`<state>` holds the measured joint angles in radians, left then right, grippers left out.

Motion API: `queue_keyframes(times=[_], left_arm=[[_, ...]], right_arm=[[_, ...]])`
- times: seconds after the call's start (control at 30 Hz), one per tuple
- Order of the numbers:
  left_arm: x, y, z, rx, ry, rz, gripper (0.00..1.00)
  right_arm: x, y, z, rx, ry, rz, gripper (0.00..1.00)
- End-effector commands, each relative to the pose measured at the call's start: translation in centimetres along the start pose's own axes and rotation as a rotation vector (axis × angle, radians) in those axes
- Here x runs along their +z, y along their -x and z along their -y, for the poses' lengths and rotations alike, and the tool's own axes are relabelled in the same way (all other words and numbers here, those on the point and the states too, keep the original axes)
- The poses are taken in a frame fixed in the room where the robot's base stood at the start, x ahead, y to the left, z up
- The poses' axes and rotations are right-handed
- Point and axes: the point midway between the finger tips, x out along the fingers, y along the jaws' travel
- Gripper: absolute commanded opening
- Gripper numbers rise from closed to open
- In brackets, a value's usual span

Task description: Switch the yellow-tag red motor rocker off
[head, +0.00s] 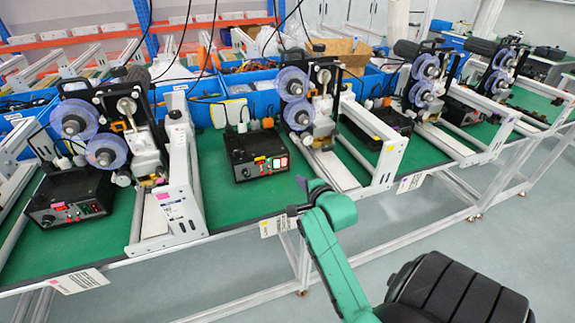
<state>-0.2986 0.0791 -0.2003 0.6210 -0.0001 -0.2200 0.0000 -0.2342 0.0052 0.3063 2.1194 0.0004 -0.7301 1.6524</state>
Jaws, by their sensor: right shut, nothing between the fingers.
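The black control box (255,153) with the yellow tag (260,158) stands on the green bench top, left of the centre of the head view. Small red rockers (280,162) show at the right of its front panel; they look bright, but their positions are too small to tell. My right gripper (292,210) is at the bench's front edge, to the right of and nearer than the box. It is shut, empty and apart from the box. My left gripper is not in view.
Another control box (68,197) with a pink tag stands at the left. Coder machines with blue reels (293,84) stand along the bench among white metal frames (180,170). Bare green bench top (235,203) lies in front of the yellow-tag box.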

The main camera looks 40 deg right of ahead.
Motion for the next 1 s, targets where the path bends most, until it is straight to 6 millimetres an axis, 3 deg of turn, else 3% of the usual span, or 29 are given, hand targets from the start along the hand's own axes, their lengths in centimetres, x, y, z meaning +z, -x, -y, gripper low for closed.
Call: queue_keyframes(times=[0.33, 0.5, 0.7, 1.0], left_arm=[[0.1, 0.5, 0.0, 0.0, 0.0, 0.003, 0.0], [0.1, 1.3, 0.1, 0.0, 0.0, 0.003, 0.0], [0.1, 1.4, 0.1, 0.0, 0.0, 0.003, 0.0], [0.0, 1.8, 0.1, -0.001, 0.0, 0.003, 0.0]], right_arm=[[0.0, -7.7, 0.2, 0.0, 0.002, 0.0, 0.0], [0.0, -10.2, 1.8, -0.002, 0.003, 0.0, 0.0], [0.0, -11.2, 2.2, 0.0, 0.001, 0.0, 0.0], [0.0, -11.2, 2.5, 0.008, 0.0, -0.001, 0.0]])
